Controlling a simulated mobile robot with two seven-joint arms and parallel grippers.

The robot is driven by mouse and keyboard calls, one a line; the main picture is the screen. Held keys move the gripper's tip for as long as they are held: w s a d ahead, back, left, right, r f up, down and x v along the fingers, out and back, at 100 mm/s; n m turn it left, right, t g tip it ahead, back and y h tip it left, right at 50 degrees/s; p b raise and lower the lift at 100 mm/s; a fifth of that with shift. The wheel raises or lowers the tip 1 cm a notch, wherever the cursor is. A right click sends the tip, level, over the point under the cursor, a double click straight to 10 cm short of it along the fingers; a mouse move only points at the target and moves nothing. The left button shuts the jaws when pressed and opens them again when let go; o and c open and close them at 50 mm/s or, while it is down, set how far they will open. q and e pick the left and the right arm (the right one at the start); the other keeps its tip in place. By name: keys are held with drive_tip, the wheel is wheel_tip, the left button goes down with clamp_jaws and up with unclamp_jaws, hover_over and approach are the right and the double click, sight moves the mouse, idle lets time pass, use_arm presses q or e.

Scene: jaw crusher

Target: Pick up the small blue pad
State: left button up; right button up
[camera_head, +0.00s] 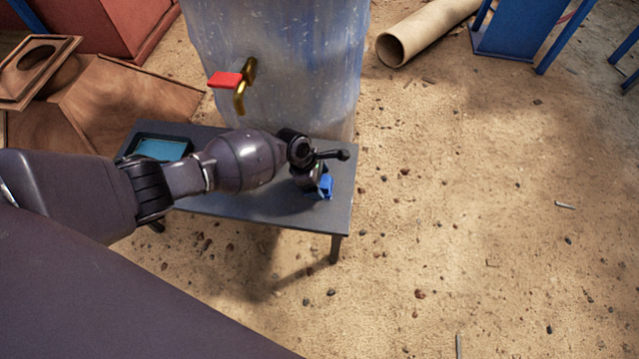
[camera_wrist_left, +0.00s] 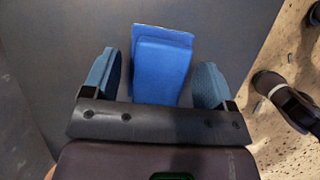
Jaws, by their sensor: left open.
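The small blue pad (camera_wrist_left: 163,72) lies on the dark grey table top in the left wrist view, between the two blue-tipped fingers of my left gripper (camera_wrist_left: 158,64). There is a gap on each side of it, and its lower end is hidden behind the gripper's palm. In the head view my left gripper (camera_head: 314,182) is low over the right part of the table, pointing down, and a bit of bright blue shows at its tip. The left gripper is open and holds nothing. My right gripper is not in view.
The small dark table (camera_head: 268,205) also carries a tray with a teal inside (camera_head: 160,149) at its left. A large translucent tank (camera_head: 285,60) with a red-handled tap (camera_head: 226,79) stands right behind it. A tan pipe (camera_head: 425,33) lies farther back. Open sandy ground is at the right.

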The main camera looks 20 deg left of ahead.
use_arm(q)
drive_tip(key=c, duration=1.1)
drive_tip(key=shift+r, duration=0.2)
wheel_tip(320, 180, up, 19)
drive_tip(key=p, duration=0.8)
drive_tip(key=shift+w+p, duration=0.15)
drive_tip(key=shift+p, duration=0.2)
drive_tip(key=shift+r, duration=0.3)
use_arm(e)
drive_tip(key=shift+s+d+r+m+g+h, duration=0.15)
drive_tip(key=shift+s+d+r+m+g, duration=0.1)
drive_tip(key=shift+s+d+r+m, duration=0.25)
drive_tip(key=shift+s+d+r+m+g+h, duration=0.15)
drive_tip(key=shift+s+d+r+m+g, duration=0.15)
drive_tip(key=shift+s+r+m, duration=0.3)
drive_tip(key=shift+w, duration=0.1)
